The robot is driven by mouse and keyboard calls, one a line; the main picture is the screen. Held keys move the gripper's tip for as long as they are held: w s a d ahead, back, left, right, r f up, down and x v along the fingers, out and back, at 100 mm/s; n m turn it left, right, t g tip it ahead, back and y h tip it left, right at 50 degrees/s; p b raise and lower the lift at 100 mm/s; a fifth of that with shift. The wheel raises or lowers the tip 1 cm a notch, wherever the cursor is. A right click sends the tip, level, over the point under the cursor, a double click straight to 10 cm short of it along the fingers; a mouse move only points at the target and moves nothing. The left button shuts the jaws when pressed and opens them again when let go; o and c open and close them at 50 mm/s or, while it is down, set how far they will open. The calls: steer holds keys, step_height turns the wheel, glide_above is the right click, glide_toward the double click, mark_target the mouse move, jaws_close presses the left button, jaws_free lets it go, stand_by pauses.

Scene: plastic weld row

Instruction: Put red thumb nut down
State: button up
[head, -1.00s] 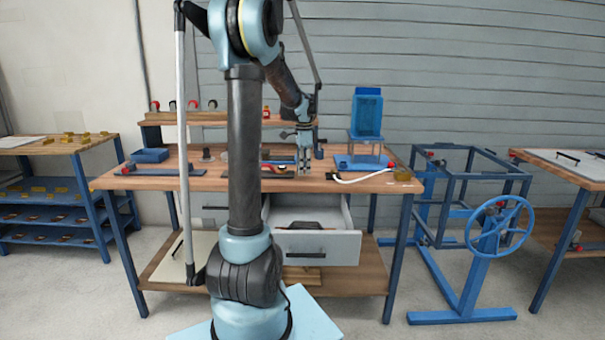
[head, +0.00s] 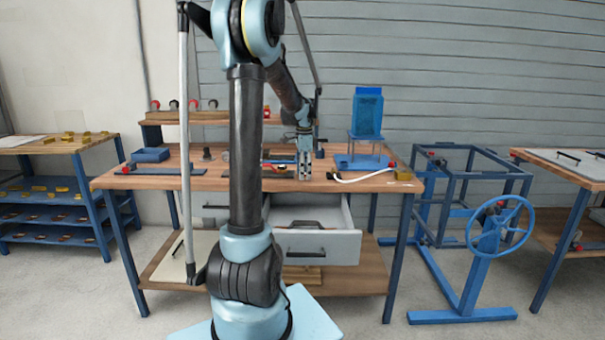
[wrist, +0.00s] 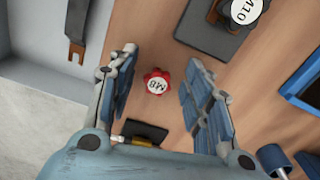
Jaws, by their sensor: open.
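The red thumb nut (wrist: 156,82), with a white top marked M8, lies on the wooden bench top in the wrist view. My gripper (wrist: 160,68) is open, with one blue-grey finger on each side of the nut and a visible gap to both. In the head view my gripper (head: 304,176) points down at the front part of the bench (head: 345,184), above the open drawer. The nut is too small or hidden to make out there.
A second knob (wrist: 246,10), marked M10, sits on a dark plate (wrist: 205,35). A black block (wrist: 141,131) lies close to the fingers. The open drawer (head: 318,246) juts out below. A blue stand (head: 366,120) and a white hose (head: 360,179) are to the right.

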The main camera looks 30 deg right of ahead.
step_height(320, 180, up, 11)
steer(key=s+a+n, duration=0.3)
steer(key=a+n, duration=0.3)
steer(key=a, duration=0.9)
steer(key=s+a+f+n+t, duration=0.1)
steer(key=s+a+f+n, duration=0.15)
steer(key=a, duration=0.35)
steer(key=s+a+f+n, duration=0.1)
steer(key=s+a+n, duration=0.2)
steer(key=a, duration=0.2)
steer(key=s+a+f+n+t, duration=0.1)
steer(key=s+a+f+n, duration=1)
steer(key=s+a+f, duration=0.2)
step_height(320, 180, down, 2)
steer(key=shift+s+a, duration=0.35)
steer(key=shift+s, duration=0.8)
